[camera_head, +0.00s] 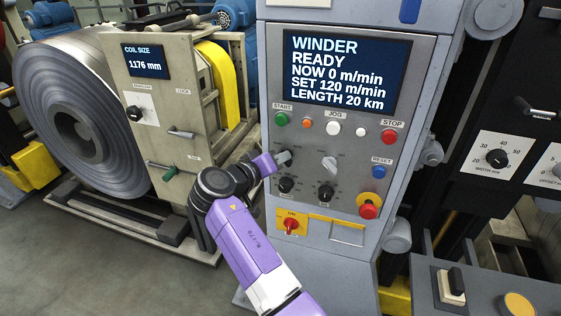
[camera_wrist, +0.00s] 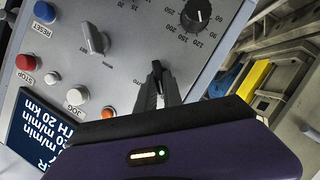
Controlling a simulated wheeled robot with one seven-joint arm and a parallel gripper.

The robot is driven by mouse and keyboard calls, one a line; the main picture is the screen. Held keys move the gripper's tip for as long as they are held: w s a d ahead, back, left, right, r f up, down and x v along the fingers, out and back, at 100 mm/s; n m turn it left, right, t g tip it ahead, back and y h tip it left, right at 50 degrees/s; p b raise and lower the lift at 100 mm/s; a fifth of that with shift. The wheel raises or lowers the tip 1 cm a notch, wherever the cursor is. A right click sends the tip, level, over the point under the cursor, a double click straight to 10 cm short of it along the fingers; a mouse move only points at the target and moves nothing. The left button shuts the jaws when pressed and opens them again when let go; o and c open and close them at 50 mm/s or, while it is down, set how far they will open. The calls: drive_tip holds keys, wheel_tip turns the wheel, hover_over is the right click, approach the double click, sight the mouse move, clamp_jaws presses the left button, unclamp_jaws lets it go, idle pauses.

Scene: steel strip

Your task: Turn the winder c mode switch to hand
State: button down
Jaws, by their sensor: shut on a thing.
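The winder panel (camera_head: 350,187) is a grey upright cabinet front with a screen reading WINDER READY. In the wrist view my gripper's fingers (camera_wrist: 157,78) close at the panel face and hide most of this switch.
Two black dials (camera_head: 286,185) (camera_head: 326,192) sit just below the switches. A red emergency stop (camera_head: 369,208), a red stop button (camera_head: 389,136), a blue reset button (camera_head: 380,172) and a red-yellow switch (camera_head: 291,224) are nearby. A large steel coil (camera_head: 75,100) stands at left.

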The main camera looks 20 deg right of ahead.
drive_tip(key=shift+f+n, duration=0.15)
drive_tip(key=shift+n, duration=0.15)
idle(0.4)
drive_tip(key=c, duration=1.5)
unclamp_jaws()
drive_tip(key=b+v, duration=0.1)
drive_tip(key=v, duration=0.6)
drive_tip(key=shift+s+a, duration=0.15)
drive_tip(key=shift+a, duration=0.2)
